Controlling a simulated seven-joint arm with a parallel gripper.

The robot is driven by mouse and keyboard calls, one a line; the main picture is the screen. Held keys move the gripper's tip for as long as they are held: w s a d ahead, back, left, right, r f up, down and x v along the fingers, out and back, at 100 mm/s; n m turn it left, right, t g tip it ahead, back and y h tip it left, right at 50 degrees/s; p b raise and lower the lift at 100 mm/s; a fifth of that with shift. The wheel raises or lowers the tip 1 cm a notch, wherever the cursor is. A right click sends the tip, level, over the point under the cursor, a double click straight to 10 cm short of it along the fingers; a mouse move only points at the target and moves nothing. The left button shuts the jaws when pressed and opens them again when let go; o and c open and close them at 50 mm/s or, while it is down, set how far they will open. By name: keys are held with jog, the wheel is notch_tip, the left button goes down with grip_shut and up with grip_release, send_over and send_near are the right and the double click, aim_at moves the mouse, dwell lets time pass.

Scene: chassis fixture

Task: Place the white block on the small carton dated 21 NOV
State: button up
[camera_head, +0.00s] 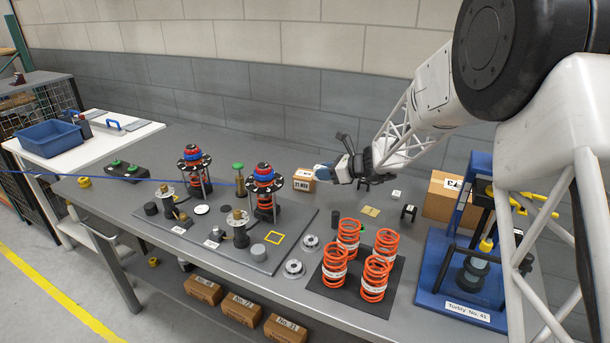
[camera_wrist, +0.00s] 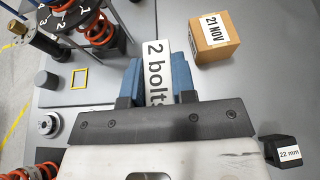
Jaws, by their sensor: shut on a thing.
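The white block (camera_wrist: 155,70), marked "2 bolts", is gripped between the blue fingers of my gripper (camera_wrist: 160,85) in the wrist view. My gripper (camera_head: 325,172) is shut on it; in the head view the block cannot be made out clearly. The small carton (camera_wrist: 213,38) dated 21 NOV is a brown box on the grey bench, to the right of the block and apart from it in the wrist view. In the head view the carton (camera_head: 304,181) stands just left of my gripper.
Spring assemblies (camera_head: 265,180) stand on a plate to the left. Several orange springs (camera_head: 349,234) stand on a black mat in front. A black piece labelled 22 mm (camera_wrist: 283,153) is at lower right in the wrist view. A blue press (camera_head: 460,280) stands to the right.

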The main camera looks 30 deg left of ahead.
jog(key=shift+s+a, duration=0.25)
jog(key=shift+s, duration=0.55)
jog(key=shift+s+a, duration=0.3)
jog(key=shift+s, duration=0.45)
jog(key=shift+s+a, duration=0.25)
jog(key=shift+s, duration=0.55)
jog(key=shift+w+a, duration=0.1)
jog(key=shift+w, duration=0.05)
send_over(304, 174)
jog(key=shift+w+f, duration=0.1)
jog(key=shift+f, duration=0.6)
jog(key=shift+f, duration=1.8)
jog(key=o, duration=0.9)
jog(key=shift+f, duration=0.1)
